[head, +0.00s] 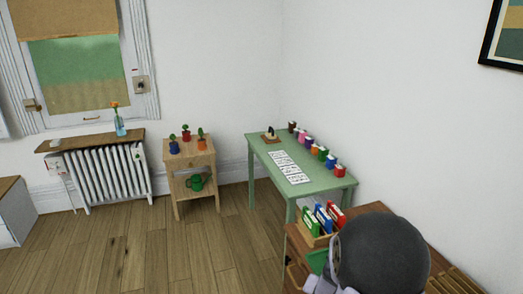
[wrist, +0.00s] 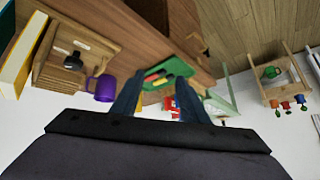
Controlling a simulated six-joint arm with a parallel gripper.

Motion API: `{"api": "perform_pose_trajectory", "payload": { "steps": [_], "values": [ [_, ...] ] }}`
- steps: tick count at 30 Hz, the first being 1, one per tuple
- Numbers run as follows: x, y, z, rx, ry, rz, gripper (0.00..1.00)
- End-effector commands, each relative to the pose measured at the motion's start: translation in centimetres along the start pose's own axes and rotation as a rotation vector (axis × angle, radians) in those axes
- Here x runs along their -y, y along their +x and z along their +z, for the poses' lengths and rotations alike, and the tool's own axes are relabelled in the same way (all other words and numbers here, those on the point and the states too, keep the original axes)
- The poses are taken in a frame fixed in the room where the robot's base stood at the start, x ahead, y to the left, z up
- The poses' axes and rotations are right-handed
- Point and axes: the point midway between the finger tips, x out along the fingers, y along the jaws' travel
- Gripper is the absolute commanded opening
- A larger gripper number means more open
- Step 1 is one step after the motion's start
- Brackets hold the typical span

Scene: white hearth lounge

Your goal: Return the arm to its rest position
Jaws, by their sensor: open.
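My gripper (wrist: 157,92) shows in the wrist view, with its two dark fingers spread apart and nothing held between them. Beyond the fingers, a green tray (wrist: 178,68) with red and yellow items lies on a wooden surface (wrist: 105,18). I cannot tell how far the fingertips are from it. In the head view, a dark rounded part of my arm is at the lower right, over the brown desk (head: 375,208). The gripper's fingers cannot be made out there.
A purple mug (wrist: 102,88) and a wooden box (wrist: 75,50) are left of the fingers in the wrist view. In the head view, a holder with coloured binders (head: 322,218) stands beside my arm. A green table (head: 318,180) and plant stand (head: 193,160) are farther back.

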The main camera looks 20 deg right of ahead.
Motion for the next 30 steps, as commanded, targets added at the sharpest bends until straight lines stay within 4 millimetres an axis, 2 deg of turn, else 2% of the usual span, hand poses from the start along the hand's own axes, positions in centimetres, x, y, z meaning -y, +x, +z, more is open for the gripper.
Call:
{"api": "perform_pose_trajectory", "payload": {
  "steps": [1, 3, 6, 9, 13, 18, 21, 26, 30],
  "values": [
    [2.6, -1.0, 1.7, 0.061, -0.064, -0.066, 0.40],
    [5.4, -2.7, 4.5, 0.161, -0.162, -0.140, 0.40],
    [7.8, -5.6, 8.5, 0.298, -0.315, -0.217, 0.40],
    [8.5, -8.7, 12.1, 0.422, -0.470, -0.256, 0.40],
    [7.6, -12.2, 15.4, 0.551, -0.649, -0.258, 0.40],
    [5.6, -15.1, 17.4, 0.649, -0.806, -0.225, 0.40],
    [4.8, -15.9, 17.8, 0.678, -0.853, -0.208, 0.40],
    [4.3, -16.3, 17.9, 0.692, -0.876, -0.197, 0.40],
    [4.2, -15.9, 18.3, 0.693, -0.875, -0.197, 0.40]
  ]
}}
